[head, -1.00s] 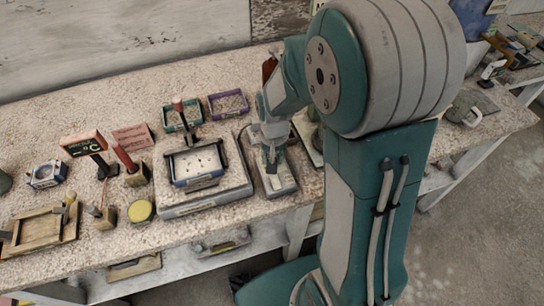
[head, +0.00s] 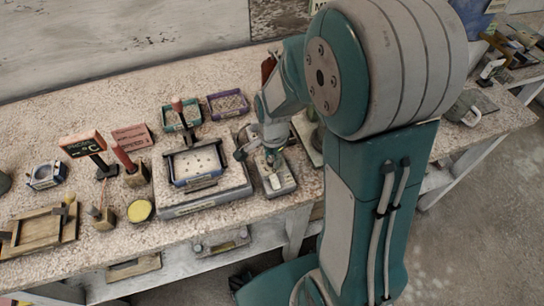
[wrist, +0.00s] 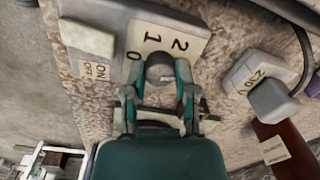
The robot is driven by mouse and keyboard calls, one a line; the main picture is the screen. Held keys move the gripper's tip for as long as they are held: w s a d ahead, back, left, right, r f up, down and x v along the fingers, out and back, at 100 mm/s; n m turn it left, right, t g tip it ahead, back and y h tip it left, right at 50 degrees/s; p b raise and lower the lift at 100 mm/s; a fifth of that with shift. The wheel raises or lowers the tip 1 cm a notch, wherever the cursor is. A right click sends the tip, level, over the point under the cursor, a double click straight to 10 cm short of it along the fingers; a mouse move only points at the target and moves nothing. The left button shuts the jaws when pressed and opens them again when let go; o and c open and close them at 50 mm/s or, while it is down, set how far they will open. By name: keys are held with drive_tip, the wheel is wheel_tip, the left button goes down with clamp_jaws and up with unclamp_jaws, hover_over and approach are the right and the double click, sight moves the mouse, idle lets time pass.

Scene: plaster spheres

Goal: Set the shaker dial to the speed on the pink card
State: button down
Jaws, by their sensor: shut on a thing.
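The shaker's grey control box (head: 288,188) stands right of the shaker platform (head: 205,200) with its tray. In the wrist view the box (wrist: 195,28) carries the marks 0, 1 and 2 beside a round grey dial (wrist: 160,68). My gripper (wrist: 158,88) is shut on the dial, one finger on each side. The dial's exact setting cannot be told. A pale switch (wrist: 87,38) sits by an ON/OFF label. In the head view my gripper (head: 256,152) is over the box's far end.
Left of the shaker are a dark sign (head: 84,144), a red-handled tool (head: 124,158), a wooden frame (head: 40,232) and a yellow round lid (head: 140,211). Green and purple baskets (head: 228,104) stand behind. A 230 V plug (wrist: 268,95) and cable lie near my gripper.

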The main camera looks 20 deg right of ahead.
sight(271, 159)
drive_tip(key=shift+w+r+m, duration=0.1)
drive_tip(key=shift+w+m, duration=0.05)
drive_tip(key=shift+m, duration=0.95)
drive_tip(key=c, duration=0.7)
unclamp_jaws()
drive_tip(key=shift+a, duration=0.1)
drive_tip(key=r, duration=1.1)
drive_tip(key=shift+s+r, duration=0.2)
drive_tip(key=shift+r, duration=0.2)
